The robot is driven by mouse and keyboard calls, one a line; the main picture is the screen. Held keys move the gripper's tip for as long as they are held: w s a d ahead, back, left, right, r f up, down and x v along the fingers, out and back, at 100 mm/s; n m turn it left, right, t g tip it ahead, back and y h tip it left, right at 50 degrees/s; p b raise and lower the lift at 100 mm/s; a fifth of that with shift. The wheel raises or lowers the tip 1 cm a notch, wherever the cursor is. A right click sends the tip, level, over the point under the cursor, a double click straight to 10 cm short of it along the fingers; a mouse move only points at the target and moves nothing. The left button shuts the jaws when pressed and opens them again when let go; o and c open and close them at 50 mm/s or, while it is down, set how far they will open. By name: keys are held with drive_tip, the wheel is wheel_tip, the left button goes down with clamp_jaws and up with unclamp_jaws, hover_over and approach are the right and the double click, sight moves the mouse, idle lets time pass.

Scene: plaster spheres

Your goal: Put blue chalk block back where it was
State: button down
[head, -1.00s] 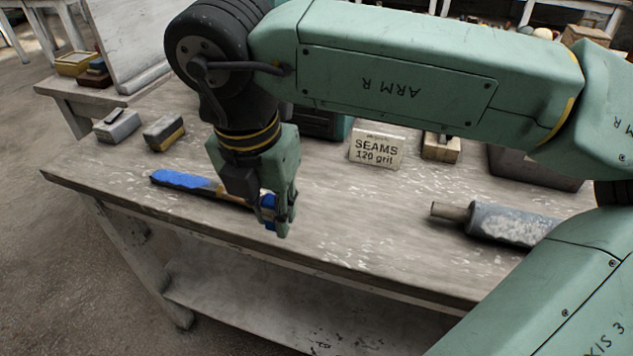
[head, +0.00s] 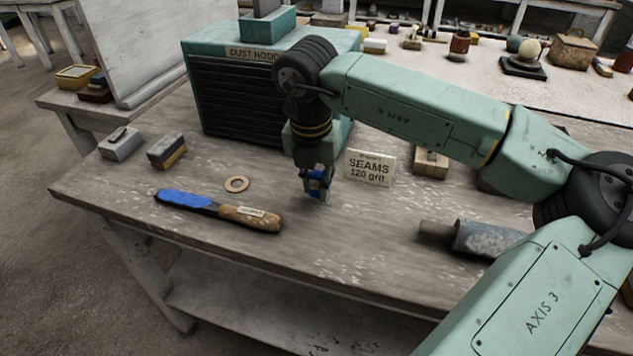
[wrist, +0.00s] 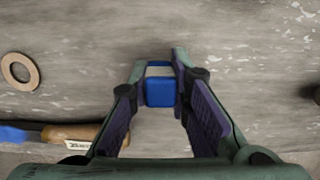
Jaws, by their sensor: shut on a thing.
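The blue chalk block (wrist: 160,93) is between the fingers of my gripper (wrist: 158,85) in the wrist view, with a pale top face. In the head view the block (head: 316,184) shows as a small blue patch, partly hidden by the fingers of my gripper (head: 316,190). My gripper is shut on the block, over the middle of the workbench (head: 300,240), left of the "SEAMS 120 grit" card (head: 371,167). Whether the block touches the bench is hard to tell.
A blue-bladed tool with a wooden handle (head: 245,216) lies to the left, near a tan ring (head: 237,184). A teal dust hood (head: 235,95) stands behind my gripper. A grey roller (head: 488,240) lies to the right. The front middle of the bench is clear.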

drive_tip(key=shift+f, duration=0.75)
drive_tip(key=shift+f, duration=0.1)
drive_tip(key=shift+f, duration=0.2)
drive_tip(key=c, duration=1.5)
unclamp_jaws()
drive_tip(key=shift+r, duration=0.1)
drive_tip(key=r, duration=0.4)
drive_tip(key=s+r+b, duration=0.1)
drive_tip(key=r, duration=0.7)
drive_tip(key=shift+s+a+r+b, duration=0.1)
drive_tip(key=shift+s+a+b, duration=0.25)
